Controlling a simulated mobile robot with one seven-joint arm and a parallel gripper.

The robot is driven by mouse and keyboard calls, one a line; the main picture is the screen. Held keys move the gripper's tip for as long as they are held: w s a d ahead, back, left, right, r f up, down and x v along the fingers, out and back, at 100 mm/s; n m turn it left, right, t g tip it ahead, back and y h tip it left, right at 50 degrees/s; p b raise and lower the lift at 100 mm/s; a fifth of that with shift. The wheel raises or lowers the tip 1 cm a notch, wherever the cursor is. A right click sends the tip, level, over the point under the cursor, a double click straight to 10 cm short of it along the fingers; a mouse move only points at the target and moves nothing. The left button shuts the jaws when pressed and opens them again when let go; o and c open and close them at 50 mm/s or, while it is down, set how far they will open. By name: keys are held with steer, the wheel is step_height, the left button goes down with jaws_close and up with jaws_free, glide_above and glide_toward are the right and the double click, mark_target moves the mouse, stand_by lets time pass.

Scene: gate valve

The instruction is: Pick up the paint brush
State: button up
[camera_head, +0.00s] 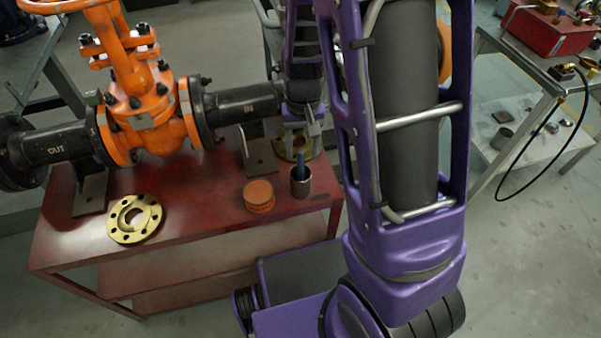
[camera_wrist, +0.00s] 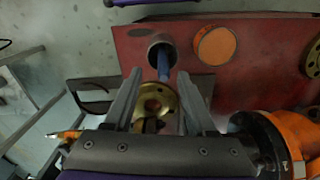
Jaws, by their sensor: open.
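The paint brush shows only as a blue handle (camera_head: 298,156) standing in a small grey metal cup (camera_head: 301,183) near the red table's front right corner. Its lower end is hidden in the cup. In the wrist view the blue handle (camera_wrist: 164,66) sticks out of the cup (camera_wrist: 155,43) toward the camera. My gripper (camera_wrist: 160,74) is open, with the handle's image between its two fingertips; I see no contact. In the head view my gripper (camera_head: 306,128) is partly hidden, just behind and above the cup.
An orange round tin (camera_head: 258,194) stands left of the cup. A brass flange (camera_head: 120,225) lies farther left; another brass ring (camera_wrist: 153,97) shows below the handle in the wrist view. The orange gate valve (camera_head: 140,85) with black pipes fills the table's back. Grey floor lies right.

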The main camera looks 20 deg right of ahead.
mark_target(301, 161)
steer(key=f, duration=0.1)
steer(key=f+b, duration=0.1)
steer(key=f, duration=0.3)
steer(key=shift+a, duration=0.25)
steer(key=shift+r, duration=0.1)
jaws_close()
